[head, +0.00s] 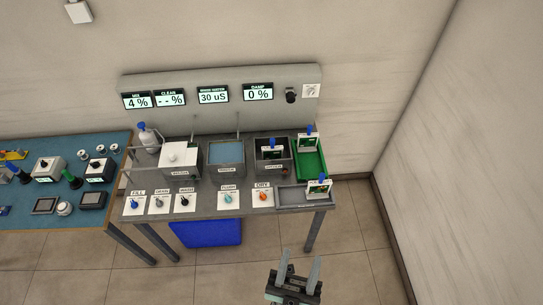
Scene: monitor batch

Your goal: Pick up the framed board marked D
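Three small framed boards with blue grips show in the head view, and their letters are too small to read, so I cannot tell which is D. One framed board (271,153) stands at the dark open tank. Another framed board (307,145) is at the back of the green tray (312,165). A third framed board (319,189) stands at the right end of the grey shallow tray (292,198). My gripper (300,258) is in front of the bench, below the grey tray in the picture. Its two fingers are apart with nothing between them.
The bench holds a lidded white box (180,156), a water-filled tank (226,153) and a white bottle (147,137). Labelled knobs (263,196) line its front edge. A display panel (220,84) stands behind. A blue bin (206,233) is underneath. A wall (460,150) rises at right.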

